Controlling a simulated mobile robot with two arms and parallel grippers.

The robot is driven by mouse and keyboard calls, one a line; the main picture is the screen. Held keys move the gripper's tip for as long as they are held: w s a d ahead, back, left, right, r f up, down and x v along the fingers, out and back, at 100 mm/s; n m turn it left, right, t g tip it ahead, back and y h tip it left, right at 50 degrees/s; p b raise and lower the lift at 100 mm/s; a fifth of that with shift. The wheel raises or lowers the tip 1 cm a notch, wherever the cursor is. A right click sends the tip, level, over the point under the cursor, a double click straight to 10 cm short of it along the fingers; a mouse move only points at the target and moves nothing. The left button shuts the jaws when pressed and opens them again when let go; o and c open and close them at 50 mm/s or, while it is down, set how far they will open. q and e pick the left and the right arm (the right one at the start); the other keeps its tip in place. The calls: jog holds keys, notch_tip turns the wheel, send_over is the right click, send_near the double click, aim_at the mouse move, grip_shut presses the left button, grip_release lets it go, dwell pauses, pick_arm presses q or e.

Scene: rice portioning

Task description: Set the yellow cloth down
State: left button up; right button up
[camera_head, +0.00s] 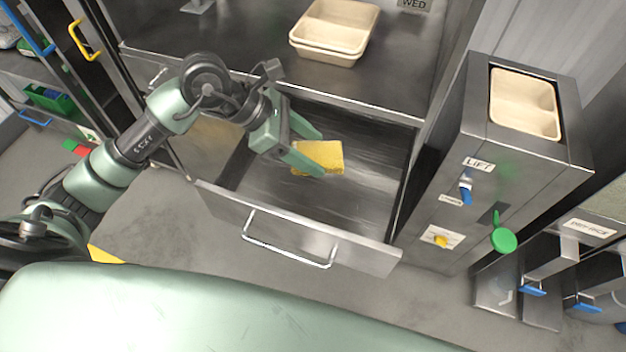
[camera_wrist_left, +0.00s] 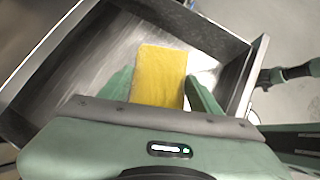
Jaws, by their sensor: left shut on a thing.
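The yellow cloth (camera_head: 324,156) is a flat, folded rectangle. My left gripper (camera_head: 312,154) is shut on it, with a finger on either side. The cloth also shows between the fingers in the left wrist view (camera_wrist_left: 158,75). Gripper and cloth are over the open metal drawer (camera_head: 320,204), inside its outline as seen from above. I cannot tell whether the cloth touches the drawer floor. The drawer looks otherwise empty. My right gripper is not in view.
The drawer front with its handle (camera_head: 288,246) sticks out below the counter. Stacked beige trays (camera_head: 335,28) stand on the counter (camera_head: 250,40). To the right is a metal unit labelled LIFT (camera_head: 455,130) with a beige tray (camera_head: 524,103) on top and a green knob (camera_head: 503,240).

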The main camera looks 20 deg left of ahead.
pick_arm(q)
notch_tip(320, 180, down, 12)
jog(key=shift+f, duration=0.2)
jog(key=shift+f, duration=0.1)
jog(key=o, duration=1.5)
jog(key=shift+c, duration=0.2)
jog(key=v, duration=1.2)
jog(key=shift+b, duration=0.4)
